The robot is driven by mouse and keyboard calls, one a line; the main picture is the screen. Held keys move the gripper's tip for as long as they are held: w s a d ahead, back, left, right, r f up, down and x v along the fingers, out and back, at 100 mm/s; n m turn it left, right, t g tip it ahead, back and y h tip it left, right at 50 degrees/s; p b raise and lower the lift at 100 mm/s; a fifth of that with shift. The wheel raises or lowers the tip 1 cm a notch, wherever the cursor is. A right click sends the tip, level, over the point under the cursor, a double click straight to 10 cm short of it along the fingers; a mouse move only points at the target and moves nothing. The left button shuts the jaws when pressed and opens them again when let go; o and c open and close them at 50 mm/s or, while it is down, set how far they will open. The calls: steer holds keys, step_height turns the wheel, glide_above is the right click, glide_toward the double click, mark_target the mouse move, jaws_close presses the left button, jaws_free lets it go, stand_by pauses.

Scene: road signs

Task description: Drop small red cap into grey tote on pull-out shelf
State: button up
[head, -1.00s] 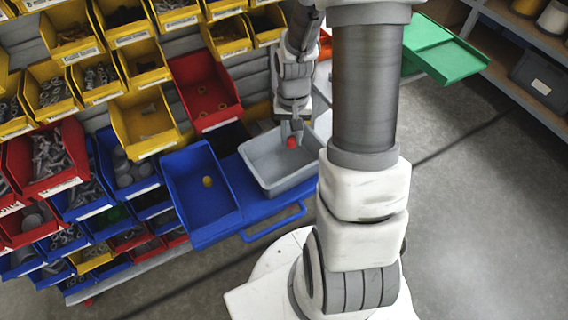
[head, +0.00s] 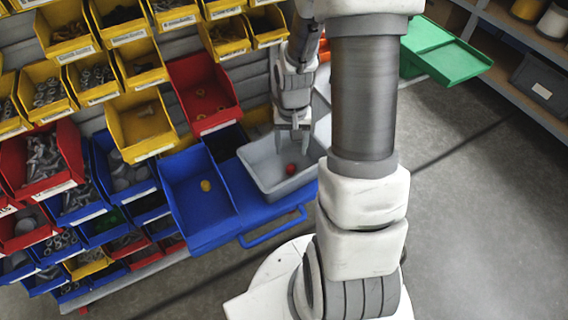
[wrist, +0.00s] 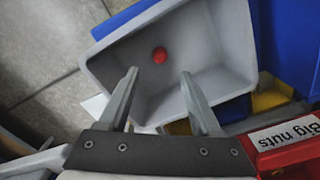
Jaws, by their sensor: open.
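The small red cap (head: 291,169) is inside the grey tote (head: 258,165) in the head view. In the wrist view the cap (wrist: 160,55) shows against the inside of the grey tote (wrist: 215,35), apart from my fingers. The tote sits on the blue pull-out shelf (head: 262,213). My gripper (head: 293,140) is over the tote, fingers pointing down, open and empty. In the wrist view my gripper (wrist: 157,90) shows its two fingers spread, with nothing between them.
A blue bin (head: 200,200) with a yellow piece stands left of the tote. A red bin (head: 207,95) and yellow bins (head: 142,125) rise behind it. A green tray (head: 440,50) is at upper right. The floor at right is clear.

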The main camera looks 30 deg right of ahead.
step_height(320, 180, up, 17)
steer(key=p, duration=0.4)
steer(key=shift+r+p, duration=0.2)
steer(key=shift+p, duration=0.15)
steer(key=s+a+r+n+t+p, duration=0.2)
steer(key=s+a+r+p, duration=0.1)
steer(key=r, duration=0.5)
steer(key=s+a+r+n+t+p, duration=0.1)
steer(key=s+a+r+p, duration=0.2)
steer(key=r, duration=0.5)
steer(key=s+a+r+n+t+p, duration=0.2)
steer(key=s+a+r+p, duration=0.2)
steer(key=s+r, duration=0.2)
steer(key=shift+s+a+r+n+t, duration=0.2)
steer(key=shift+a+r+n+t, duration=0.1)
steer(key=shift+r, duration=0.6)
